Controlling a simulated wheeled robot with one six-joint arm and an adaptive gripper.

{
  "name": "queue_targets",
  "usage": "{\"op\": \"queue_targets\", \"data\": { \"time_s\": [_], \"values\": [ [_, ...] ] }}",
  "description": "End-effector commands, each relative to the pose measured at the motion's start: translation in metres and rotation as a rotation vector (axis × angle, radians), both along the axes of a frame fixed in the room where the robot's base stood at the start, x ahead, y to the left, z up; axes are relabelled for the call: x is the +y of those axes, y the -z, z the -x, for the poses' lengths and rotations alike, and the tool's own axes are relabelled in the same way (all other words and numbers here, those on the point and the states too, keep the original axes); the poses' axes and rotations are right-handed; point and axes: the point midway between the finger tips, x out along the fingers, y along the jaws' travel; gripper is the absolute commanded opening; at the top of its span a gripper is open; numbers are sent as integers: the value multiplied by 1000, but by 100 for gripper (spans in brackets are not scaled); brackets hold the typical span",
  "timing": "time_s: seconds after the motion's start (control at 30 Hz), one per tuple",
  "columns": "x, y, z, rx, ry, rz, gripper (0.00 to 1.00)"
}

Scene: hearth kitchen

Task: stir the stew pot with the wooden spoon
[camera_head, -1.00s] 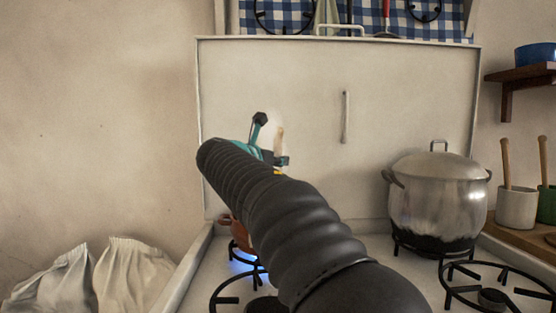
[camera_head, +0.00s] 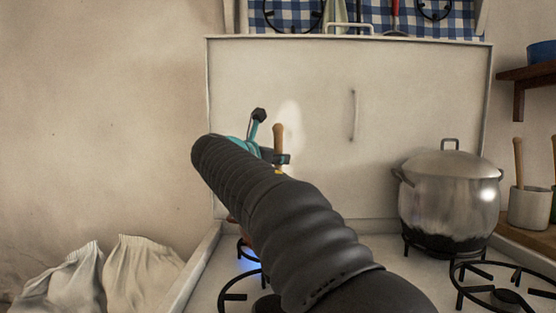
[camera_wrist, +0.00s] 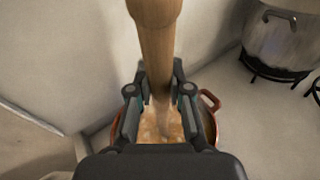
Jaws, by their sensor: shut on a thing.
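My gripper (camera_wrist: 158,95) is shut on the wooden spoon (camera_wrist: 157,45) in the wrist view. The spoon's handle rises between the fingers and its lower end goes down into the stew pot (camera_wrist: 209,103). The pot is reddish-brown with a side handle and holds a light brown stew with pale pieces. The spoon's bowl end is hidden. In the head view the top of the spoon (camera_head: 278,135) shows beyond my dark arm, upright. My arm hides nearly all of the pot there, above a blue burner flame.
A large lidded metal pot (camera_head: 448,200) stands on a right-hand burner. A raised white stove lid (camera_head: 300,90) stands behind. Empty burner grates (camera_head: 505,285) are in front. White sacks (camera_head: 140,275) lie at left. A utensil crock (camera_head: 528,208) stands on the right counter.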

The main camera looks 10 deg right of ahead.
Motion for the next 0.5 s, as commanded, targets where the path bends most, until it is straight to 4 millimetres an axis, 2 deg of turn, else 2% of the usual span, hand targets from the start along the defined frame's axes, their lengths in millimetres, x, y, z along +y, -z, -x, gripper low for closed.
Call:
{"op": "queue_targets", "data": {
  "time_s": [0.5],
  "values": [
    [1,-31,6,-2,0,-2,0]
  ]
}}
